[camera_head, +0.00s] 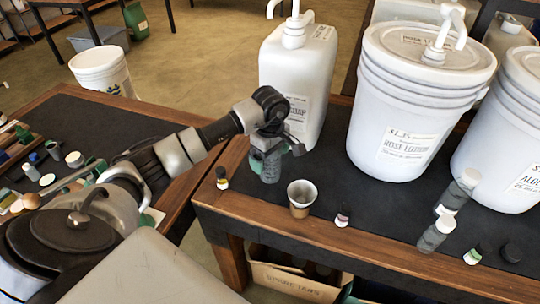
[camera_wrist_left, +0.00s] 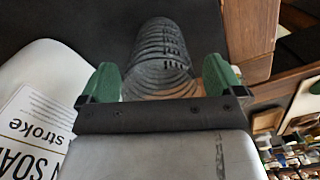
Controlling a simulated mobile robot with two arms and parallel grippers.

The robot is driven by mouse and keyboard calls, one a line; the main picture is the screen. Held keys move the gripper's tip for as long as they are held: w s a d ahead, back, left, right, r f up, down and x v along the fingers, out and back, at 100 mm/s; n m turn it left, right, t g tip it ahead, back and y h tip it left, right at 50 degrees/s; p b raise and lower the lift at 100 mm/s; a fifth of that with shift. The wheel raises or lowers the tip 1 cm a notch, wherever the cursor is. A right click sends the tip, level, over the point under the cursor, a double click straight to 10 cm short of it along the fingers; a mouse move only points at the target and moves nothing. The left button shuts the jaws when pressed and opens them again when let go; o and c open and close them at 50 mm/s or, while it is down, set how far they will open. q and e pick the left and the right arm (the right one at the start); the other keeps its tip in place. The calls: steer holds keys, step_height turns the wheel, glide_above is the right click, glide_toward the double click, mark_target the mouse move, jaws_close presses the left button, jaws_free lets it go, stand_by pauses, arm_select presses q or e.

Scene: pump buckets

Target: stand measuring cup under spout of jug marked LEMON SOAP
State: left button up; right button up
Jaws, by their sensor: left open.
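The jug marked LEMON SOAP (camera_head: 290,75) is a white jug with a white pump on the black table mat; its label partly shows in the left wrist view (camera_wrist_left: 40,70). Its spout (camera_head: 272,8) points left. The measuring cup (camera_head: 268,166) is a clear grey cylinder with dark markings, beside the jug's left front and roughly below the spout in the picture. My left gripper (camera_head: 277,148) is open around the cup; in the left wrist view its green fingertips stand either side of the cup (camera_wrist_left: 162,60), with small gaps. My right gripper is out of view.
Two white buckets with lids, one with a pump (camera_head: 410,110), stand to the right. A small paper cup (camera_head: 301,198), little bottles and clear cylinders (camera_head: 436,234) line the front. A wooden table edge (camera_head: 330,240) runs in front; a second table is at left.

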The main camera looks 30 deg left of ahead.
arm_select(q)
step_height(320, 180, up, 12)
steer(key=shift+b, duration=0.35)
